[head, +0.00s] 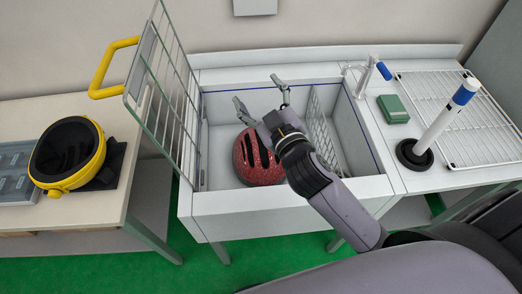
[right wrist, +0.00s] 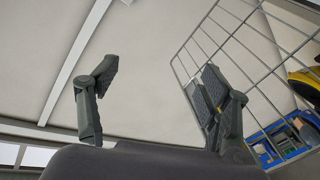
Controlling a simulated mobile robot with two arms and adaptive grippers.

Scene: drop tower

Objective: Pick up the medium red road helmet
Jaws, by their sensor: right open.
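A red helmet with dark vents (head: 256,160) sits inside the white basin (head: 240,201), near its front left. My right gripper (head: 262,95) is in front of part of the helmet's right side in the head view. Its fingers are spread and empty, pointing up and away beyond the helmet. In the right wrist view the open gripper (right wrist: 155,95) has only wall and ceiling between its fingers, and no helmet shows there. My left gripper is not in view.
A wire gate with a yellow handle (head: 112,68) stands raised at the basin's left. A wire divider (head: 322,135) is inside the basin, right of my gripper. A white post with a blue top (head: 440,122) and a green block (head: 393,109) stand on the right counter.

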